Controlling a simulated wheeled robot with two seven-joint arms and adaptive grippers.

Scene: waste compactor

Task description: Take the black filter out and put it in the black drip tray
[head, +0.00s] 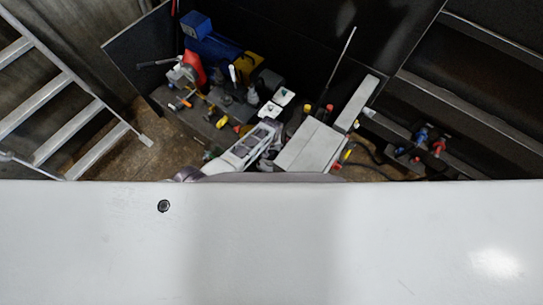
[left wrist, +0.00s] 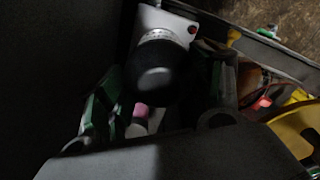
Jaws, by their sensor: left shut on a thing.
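The black filter (left wrist: 156,68) shows in the left wrist view as a dark rounded cylinder with a light printed ring at its upper end, just below a pale grey block. My left gripper (left wrist: 166,76) has one finger on each side of the filter and is shut on it. I cannot tell whether the filter is still joined to the block. In the head view the filter is too small and hidden among machine parts to make out. I cannot pick out the black drip tray in either view. My right gripper is not in view.
In the head view, a grey box (head: 310,146) stands right of crowded machine parts, with a blue motor (head: 213,45) behind them. A metal ladder (head: 65,95) is at the left. Dark beams run along the right. A yellow part (left wrist: 298,130) is at right in the left wrist view.

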